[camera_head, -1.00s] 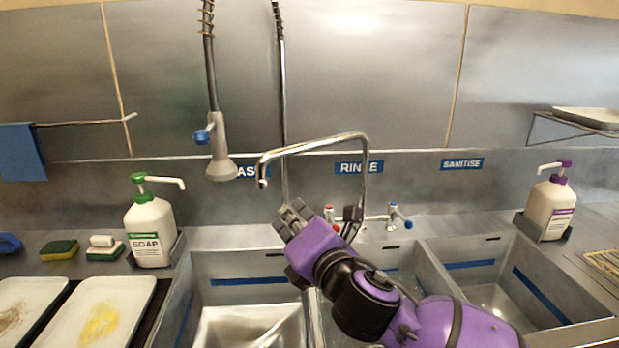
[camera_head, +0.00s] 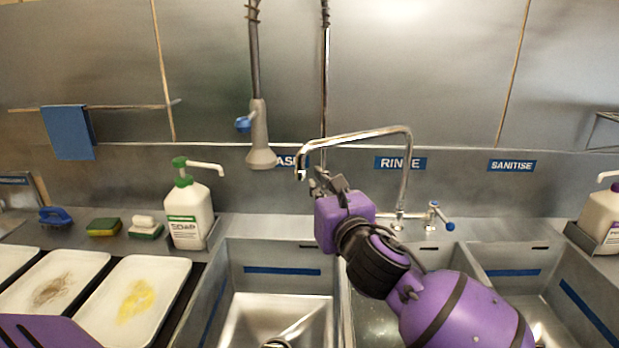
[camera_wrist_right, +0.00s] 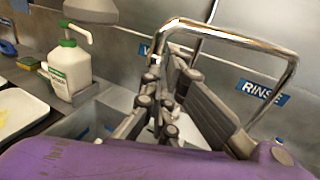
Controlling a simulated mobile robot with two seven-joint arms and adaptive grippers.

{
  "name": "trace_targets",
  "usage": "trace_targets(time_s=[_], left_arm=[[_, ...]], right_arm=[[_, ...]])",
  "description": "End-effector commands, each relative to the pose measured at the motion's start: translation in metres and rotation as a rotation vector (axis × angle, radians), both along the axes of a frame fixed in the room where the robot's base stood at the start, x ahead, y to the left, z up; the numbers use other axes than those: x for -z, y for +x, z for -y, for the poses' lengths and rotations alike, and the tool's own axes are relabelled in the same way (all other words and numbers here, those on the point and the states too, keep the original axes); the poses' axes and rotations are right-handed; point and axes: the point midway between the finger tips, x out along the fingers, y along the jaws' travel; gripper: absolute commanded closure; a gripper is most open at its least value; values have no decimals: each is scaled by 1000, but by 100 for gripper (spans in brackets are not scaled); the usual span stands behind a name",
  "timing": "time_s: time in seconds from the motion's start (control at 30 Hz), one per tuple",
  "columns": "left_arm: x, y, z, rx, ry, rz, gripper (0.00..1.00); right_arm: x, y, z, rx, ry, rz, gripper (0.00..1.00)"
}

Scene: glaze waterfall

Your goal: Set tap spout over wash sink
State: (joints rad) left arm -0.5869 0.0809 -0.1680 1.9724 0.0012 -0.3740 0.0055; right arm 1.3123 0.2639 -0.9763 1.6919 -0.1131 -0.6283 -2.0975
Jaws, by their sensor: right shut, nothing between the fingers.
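The chrome tap spout (camera_head: 355,134) rises from the rear ledge, bends left, and its downturned end hangs above the back of the wash sink (camera_head: 245,312), the left basin. The spout also shows in the wrist view (camera_wrist_right: 222,33), passing above and beyond the fingers. My right gripper (camera_head: 325,181) is shut and empty, just right of the spout's downturned end and below its horizontal run. It shows large in the wrist view (camera_wrist_right: 160,112). I cannot tell whether it touches the spout. My left gripper is out of view.
A grey spray head (camera_head: 260,135) hangs left of the spout. A soap bottle (camera_head: 188,218), sponges (camera_head: 104,227) and trays (camera_head: 135,300) are on the left. The sanitise sink (camera_head: 500,262) lies right.

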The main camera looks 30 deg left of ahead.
Motion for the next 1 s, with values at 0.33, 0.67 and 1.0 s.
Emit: trace_targets(time_s=[0.33, 0.67, 1.0], left_arm=[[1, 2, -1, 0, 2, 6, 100], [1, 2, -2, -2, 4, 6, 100], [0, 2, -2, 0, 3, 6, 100]], right_arm=[[0, 31, -41, 0, 1, -1, 100], [0, 36, -46, 0, 0, 1, 100], [-1, 42, -67, 50, 0, 0, 100]])
